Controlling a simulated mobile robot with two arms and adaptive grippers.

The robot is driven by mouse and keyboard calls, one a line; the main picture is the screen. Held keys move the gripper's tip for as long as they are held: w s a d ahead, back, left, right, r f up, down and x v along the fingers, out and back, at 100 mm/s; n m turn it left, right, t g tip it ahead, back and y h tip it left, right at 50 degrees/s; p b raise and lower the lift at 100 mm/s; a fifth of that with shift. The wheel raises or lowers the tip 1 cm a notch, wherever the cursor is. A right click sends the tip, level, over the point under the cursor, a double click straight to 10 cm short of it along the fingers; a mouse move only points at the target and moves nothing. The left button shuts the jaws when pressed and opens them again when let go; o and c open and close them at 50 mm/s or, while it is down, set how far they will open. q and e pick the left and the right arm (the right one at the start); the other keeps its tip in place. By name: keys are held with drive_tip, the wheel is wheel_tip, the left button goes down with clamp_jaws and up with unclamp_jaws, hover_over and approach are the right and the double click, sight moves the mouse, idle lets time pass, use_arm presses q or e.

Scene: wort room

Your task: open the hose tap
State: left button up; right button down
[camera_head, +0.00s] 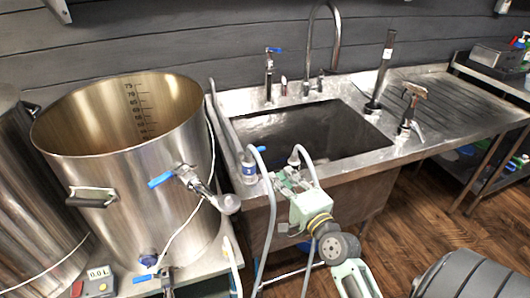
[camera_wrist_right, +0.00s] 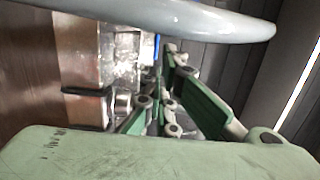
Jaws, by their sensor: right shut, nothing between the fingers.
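A slim metal tap with a blue lever (camera_head: 273,50) stands at the back left of the sink, apart from my right gripper; it appears to be the hose tap. A grey hose (camera_head: 228,125) runs along the sink's left rim to a fitting with a blue part (camera_head: 248,168). My right gripper (camera_head: 285,179) is shut and empty over the sink's front left edge. Its green fingers (camera_wrist_right: 160,103) point toward the sink in the wrist view, with a small blue part (camera_wrist_right: 157,42) beyond them. I cannot tell which part that is. My left gripper is not in view.
A large kettle (camera_head: 120,190) with a blue-handled valve (camera_head: 160,179) stands left. Loose hoses loop around my right gripper. A ribbed drainboard (camera_head: 440,90) lies right.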

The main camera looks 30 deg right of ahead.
approach(261, 150)
drive_tip(key=shift+w+a+r+p, duration=0.15)
drive_tip(key=shift+w+p, duration=0.2)
drive_tip(key=shift+w, duration=0.6)
drive_tip(key=w, duration=0.5)
drive_tip(key=shift+d, duration=0.35)
drive_tip(key=shift+w, duration=0.1)
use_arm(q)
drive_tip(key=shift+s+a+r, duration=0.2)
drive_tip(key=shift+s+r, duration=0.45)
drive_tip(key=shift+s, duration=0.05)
use_arm(e)
drive_tip(key=shift+w+d, duration=0.25)
drive_tip(key=shift+w, duration=0.1)
drive_tip(key=shift+s, duration=0.2)
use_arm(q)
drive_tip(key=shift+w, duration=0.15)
use_arm(e)
drive_tip(key=s+a, duration=0.1)
drive_tip(key=s, duration=1)
drive_tip(key=shift+s+a, duration=0.15)
drive_tip(key=shift+s, duration=0.15)
